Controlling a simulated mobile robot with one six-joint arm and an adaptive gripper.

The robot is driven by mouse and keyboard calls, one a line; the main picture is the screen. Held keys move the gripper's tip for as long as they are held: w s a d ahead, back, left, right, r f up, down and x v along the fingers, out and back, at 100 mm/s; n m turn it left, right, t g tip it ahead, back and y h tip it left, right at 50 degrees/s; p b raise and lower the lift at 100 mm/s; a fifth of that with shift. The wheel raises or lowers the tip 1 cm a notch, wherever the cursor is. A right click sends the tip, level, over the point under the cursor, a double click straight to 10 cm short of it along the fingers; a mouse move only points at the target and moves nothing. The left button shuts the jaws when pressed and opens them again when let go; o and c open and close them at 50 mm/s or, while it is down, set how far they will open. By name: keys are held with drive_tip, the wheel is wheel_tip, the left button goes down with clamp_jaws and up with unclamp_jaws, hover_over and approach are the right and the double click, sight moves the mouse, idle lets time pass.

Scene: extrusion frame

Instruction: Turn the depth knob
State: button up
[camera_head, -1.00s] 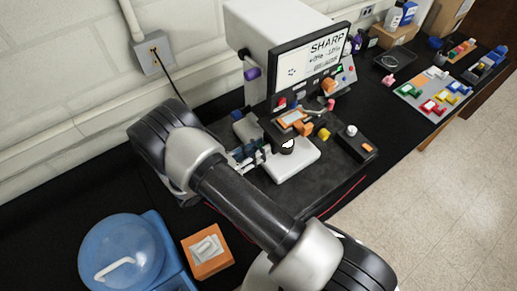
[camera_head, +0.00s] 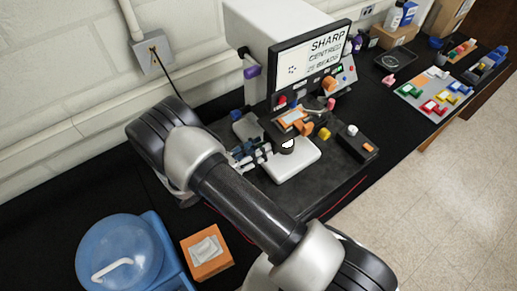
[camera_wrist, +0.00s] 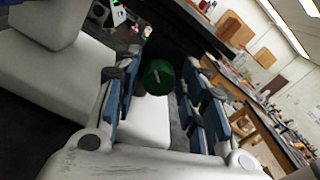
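A round green knob (camera_wrist: 159,77) with a pale mark on its face shows in the wrist view, between my fingers. I take it to be the depth knob; in the head view my gripper hides it. My gripper (camera_wrist: 158,100) has its blue-padded fingers apart, one on each side of the knob, with a narrow gap visible beside it. In the head view my gripper (camera_head: 253,154) is beside the white base (camera_head: 294,164) of the device. The device's screen (camera_head: 311,62) reads "SHARP" and "CENTRED", with a third line too small to read surely.
A black block with a white knob and orange button (camera_head: 355,140) stands right of the device. A blue-lidded container (camera_head: 120,250) and an orange box (camera_head: 207,252) are at the front left. A tray of coloured blocks (camera_head: 432,92) lies far right.

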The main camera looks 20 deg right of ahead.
drive_tip(key=shift+o, duration=0.6)
drive_tip(key=shift+a+f, duration=0.1)
drive_tip(key=v, duration=0.7)
drive_tip(key=shift+a, duration=0.15)
